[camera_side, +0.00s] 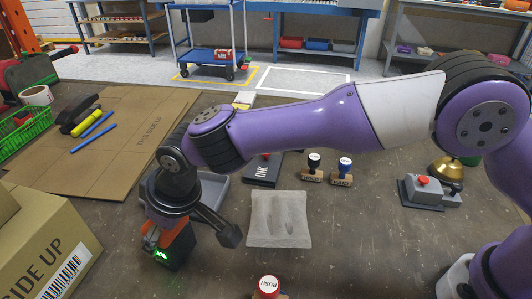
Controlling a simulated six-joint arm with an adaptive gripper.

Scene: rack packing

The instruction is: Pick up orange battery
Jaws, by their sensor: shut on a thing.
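The orange battery (181,243) is below my gripper at the lower left of the side view. Its body is orange above and black below, with a lit green display on its front. My gripper (167,236) points down and is shut on the battery. The battery looks slightly tilted. Part of its top is hidden by the gripper. I cannot tell whether its bottom touches the table.
A grey tray (217,190) lies just behind my gripper. A cardboard box (45,240) stands close on the left. A grey cushion-like pad (279,220), stamps (313,168), an ink pad (266,172) and a red-topped stamp (269,286) lie to the right.

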